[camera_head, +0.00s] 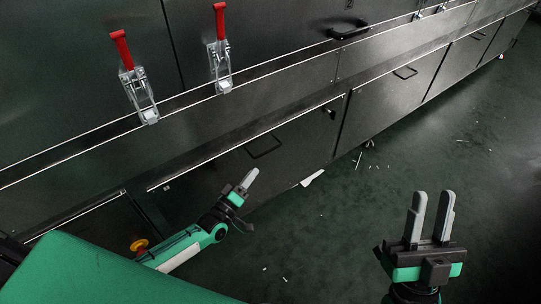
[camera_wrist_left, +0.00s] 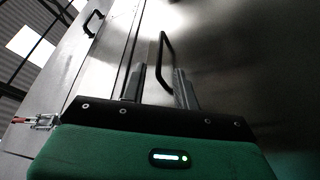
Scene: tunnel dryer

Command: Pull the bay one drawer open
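A dark drawer front (camera_head: 296,150) in the lower row of the steel machine carries a black bar handle (camera_head: 263,147). It looks shut; which bay number it is I cannot tell. My left gripper (camera_head: 250,179) is just below and in front of this handle, apart from it in the head view. In the left wrist view a black handle (camera_wrist_left: 168,57) stands ahead of my left gripper (camera_wrist_left: 158,80), whose two fingers are spread with nothing between them. My right gripper (camera_head: 433,200) is over the floor at right, fingers apart and empty.
More lower fronts with handles (camera_head: 405,72) run to the upper right. Red-handled toggle clamps (camera_head: 136,88) and another black handle (camera_head: 348,31) sit on the panels above. Pale scraps (camera_head: 312,178) lie on the green floor (camera_head: 330,235), which is otherwise clear.

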